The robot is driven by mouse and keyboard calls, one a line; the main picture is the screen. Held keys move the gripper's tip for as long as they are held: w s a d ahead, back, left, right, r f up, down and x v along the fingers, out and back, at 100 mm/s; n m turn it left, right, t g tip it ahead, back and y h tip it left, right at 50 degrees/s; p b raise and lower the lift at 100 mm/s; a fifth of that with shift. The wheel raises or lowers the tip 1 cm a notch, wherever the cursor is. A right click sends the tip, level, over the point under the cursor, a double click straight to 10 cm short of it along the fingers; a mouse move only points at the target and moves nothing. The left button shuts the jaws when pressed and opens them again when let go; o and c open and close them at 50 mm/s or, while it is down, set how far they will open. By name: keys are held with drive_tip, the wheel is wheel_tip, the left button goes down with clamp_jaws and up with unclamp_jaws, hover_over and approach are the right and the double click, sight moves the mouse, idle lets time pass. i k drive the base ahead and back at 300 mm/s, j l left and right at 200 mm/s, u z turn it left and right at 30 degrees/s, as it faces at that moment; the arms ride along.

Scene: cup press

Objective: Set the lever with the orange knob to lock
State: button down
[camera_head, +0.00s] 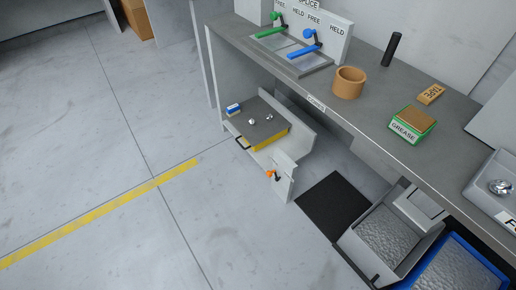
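The lever's small orange knob (270,174) shows near the middle of the head view. It sits at the left side of a low, pale upright plate (285,180), below the workbench's front edge. A short dark part joins the knob to the plate, and the knob points left. No lock marking can be read on the plate from here. My gripper is not in view, and nothing touches the knob.
The grey workbench (380,125) overhangs the area behind the plate. A low unit with a grey top (257,122) and yellow edge stands behind it. A black mat (333,206) and metal bins (385,243) lie right.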

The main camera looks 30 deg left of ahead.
sight(269, 173)
drive_tip(key=i+j, duration=0.2)
drive_tip(key=j, duration=0.3)
drive_tip(key=i+j+z, duration=0.1)
drive_tip(key=i+j, duration=0.15)
drive_tip(key=j, duration=0.25)
drive_tip(key=i+j, duration=0.2)
drive_tip(key=j, duration=0.35)
drive_tip(key=i+j+z, duration=0.1)
drive_tip(key=j, duration=0.45)
drive_tip(key=i+j, duration=0.3)
drive_tip(key=j, duration=0.2)
drive_tip(key=i+j, duration=0.2)
drive_tip(key=j, duration=0.35)
drive_tip(key=i+j+z, duration=0.1)
drive_tip(key=j, duration=0.45)
drive_tip(key=i+j, duration=0.25)
drive_tip(key=j, duration=0.3)
drive_tip(key=z, duration=0.05)
